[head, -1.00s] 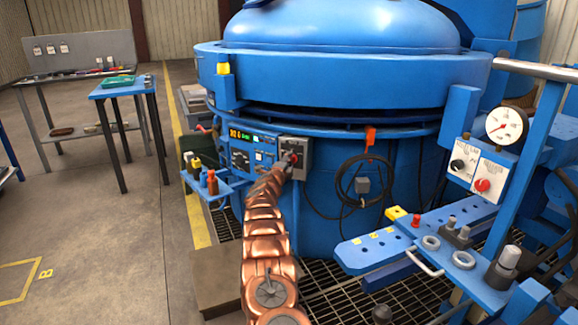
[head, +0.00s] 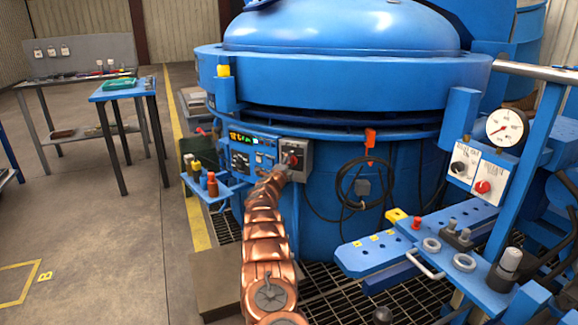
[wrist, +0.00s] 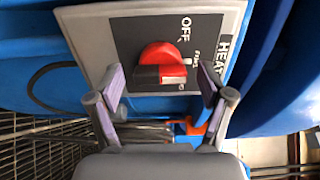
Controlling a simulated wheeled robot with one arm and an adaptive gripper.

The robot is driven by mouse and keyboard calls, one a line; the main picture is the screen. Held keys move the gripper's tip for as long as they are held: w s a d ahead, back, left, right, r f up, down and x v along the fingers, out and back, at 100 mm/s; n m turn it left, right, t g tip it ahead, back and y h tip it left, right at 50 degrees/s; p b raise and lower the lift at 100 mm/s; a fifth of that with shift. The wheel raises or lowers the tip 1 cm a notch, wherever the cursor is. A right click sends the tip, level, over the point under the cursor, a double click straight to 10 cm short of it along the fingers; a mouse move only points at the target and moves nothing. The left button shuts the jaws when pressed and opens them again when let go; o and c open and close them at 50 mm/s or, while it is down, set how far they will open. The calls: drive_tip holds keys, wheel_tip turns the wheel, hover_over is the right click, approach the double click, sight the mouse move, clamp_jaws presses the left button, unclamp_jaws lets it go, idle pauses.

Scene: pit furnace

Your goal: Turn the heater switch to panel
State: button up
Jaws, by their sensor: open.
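The heater switch (head: 291,157) is a red rotary knob on a grey box on the furnace's blue side. In the wrist view the red knob (wrist: 162,66) sits on a dark plate marked OFF, with HEAT partly readable on the grey face beside it. A smaller white label by the knob is too small to read surely, and I cannot tell which position the knob points to. My gripper (wrist: 160,86) is open, with one finger on each side of the knob and visible gaps between. In the head view my gripper (head: 279,173) is just below the switch, mostly hidden by my copper-coloured arm.
A control panel with a lit display (head: 241,139) is left of the switch box. A small blue shelf (head: 222,190) with bottles juts out further left. A black cable (head: 345,185) hangs to the right. A valve panel with a gauge (head: 507,127) stands far right.

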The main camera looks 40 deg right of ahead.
drive_tip(key=shift+s+a+r, duration=0.15)
drive_tip(key=shift+s+a, duration=0.2)
drive_tip(key=shift+a, duration=0.3)
drive_tip(key=shift+s+a, duration=0.35)
drive_tip(key=shift+a, duration=0.3)
drive_tip(key=v, duration=0.9)
drive_tip(key=shift+f, duration=0.25)
idle(0.3)
